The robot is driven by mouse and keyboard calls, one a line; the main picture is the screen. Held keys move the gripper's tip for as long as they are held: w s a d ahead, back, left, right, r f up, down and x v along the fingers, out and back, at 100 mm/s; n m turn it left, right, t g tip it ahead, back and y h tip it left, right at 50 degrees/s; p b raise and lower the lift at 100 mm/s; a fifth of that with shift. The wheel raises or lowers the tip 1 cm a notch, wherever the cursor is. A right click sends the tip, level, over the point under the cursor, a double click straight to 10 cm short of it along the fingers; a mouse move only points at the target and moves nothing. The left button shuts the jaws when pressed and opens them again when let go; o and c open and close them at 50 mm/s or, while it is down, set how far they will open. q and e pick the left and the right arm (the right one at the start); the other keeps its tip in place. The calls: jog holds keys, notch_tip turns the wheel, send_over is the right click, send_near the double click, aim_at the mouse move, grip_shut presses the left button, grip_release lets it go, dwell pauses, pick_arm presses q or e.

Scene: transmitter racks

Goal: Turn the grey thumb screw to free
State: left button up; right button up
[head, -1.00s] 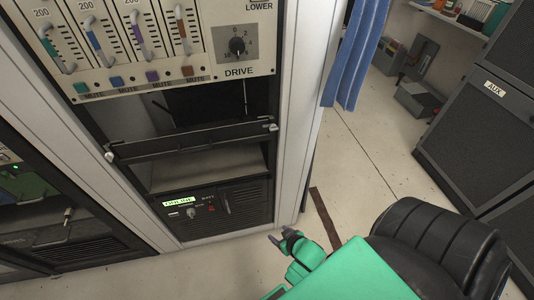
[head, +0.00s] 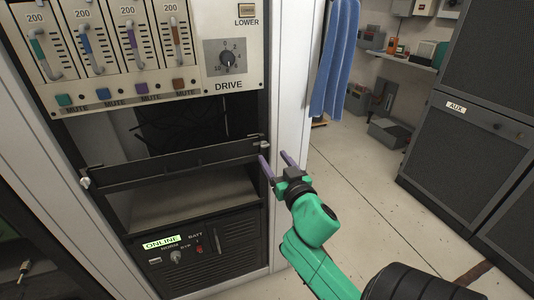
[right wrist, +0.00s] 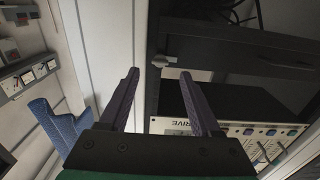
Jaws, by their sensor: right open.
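A black hinged-looking panel (head: 180,163) spans the rack opening, with a small grey thumb screw (head: 265,146) at its right end and a similar one (head: 86,183) at its left end. My right gripper (head: 276,158) is open and empty beside the right thumb screw, its purple fingers pointing toward the rack's right post. In the right wrist view a light grey thumb screw (right wrist: 161,61) shows just past the gap between the fingertips (right wrist: 159,73), not gripped. I cannot tell whether a finger touches it. My left gripper is out of view.
Above the opening is a slider panel with a DRIVE knob (head: 228,58). Below is a black unit with a lit ONLINE label (head: 162,242). A blue cloth (head: 335,60) hangs right of the rack. A dark AUX cabinet (head: 440,150) stands at the right; floor between is clear.

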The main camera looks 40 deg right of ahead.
aim_at(265, 147)
jog(key=x, duration=0.5)
jog(key=shift+w+d, duration=0.15)
jog(key=shift+w, duration=0.25)
grip_shut()
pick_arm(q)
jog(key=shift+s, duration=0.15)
